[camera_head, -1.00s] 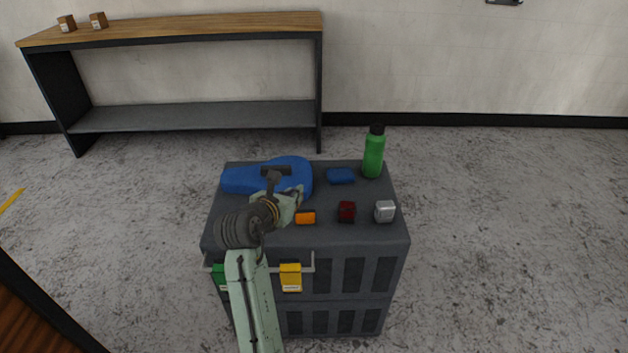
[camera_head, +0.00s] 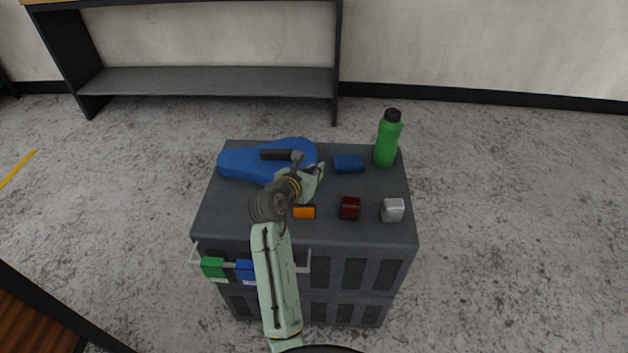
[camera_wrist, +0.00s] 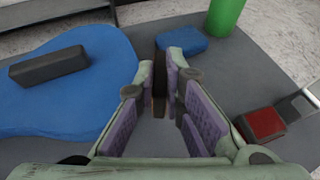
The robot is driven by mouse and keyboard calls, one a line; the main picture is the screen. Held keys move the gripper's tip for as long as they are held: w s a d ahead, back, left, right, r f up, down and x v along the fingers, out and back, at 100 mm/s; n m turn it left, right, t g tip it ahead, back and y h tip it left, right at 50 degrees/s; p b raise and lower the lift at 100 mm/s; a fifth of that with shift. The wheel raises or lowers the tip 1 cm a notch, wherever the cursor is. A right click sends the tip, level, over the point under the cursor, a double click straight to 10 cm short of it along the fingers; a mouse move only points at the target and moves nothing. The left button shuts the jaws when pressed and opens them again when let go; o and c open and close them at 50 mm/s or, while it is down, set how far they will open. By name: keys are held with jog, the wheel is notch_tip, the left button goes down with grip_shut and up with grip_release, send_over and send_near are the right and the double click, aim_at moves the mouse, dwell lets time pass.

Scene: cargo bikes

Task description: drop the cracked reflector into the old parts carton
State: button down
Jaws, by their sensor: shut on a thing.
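My gripper (camera_wrist: 164,85) is above the dark grey crate top (camera_head: 225,213), to the right of a blue pear-shaped pad. It also shows in the head view (camera_head: 319,170). Its fingers are close together on a narrow dark thing with an orange-brown edge (camera_wrist: 159,82). The fingers hide most of it, so I cannot tell whether it is the cracked reflector. On the crate top, an orange block (camera_head: 304,212), a dark red block (camera_head: 350,208) and a silver-grey block (camera_head: 393,210) stand in a row. I cannot make out an old parts carton in either view.
The blue pad (camera_head: 240,160) carries a black bar. A small blue box (camera_head: 348,163) and a green bottle (camera_head: 387,142) stand at the back. Green (camera_head: 213,268) and blue (camera_head: 246,270) boxes hang on the front rail. A shelf (camera_head: 210,80) stands behind; floor is open rightward.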

jog(key=shift+f, duration=2)
jog(key=shift+f, duration=0.1)
jog(key=c, duration=1.7)
grip_release()
jog(key=v, duration=1.2)
jog(key=shift+d+b, duration=0.1)
jog(key=shift+b, duration=0.3)
jog(key=shift+r, duration=0.2)
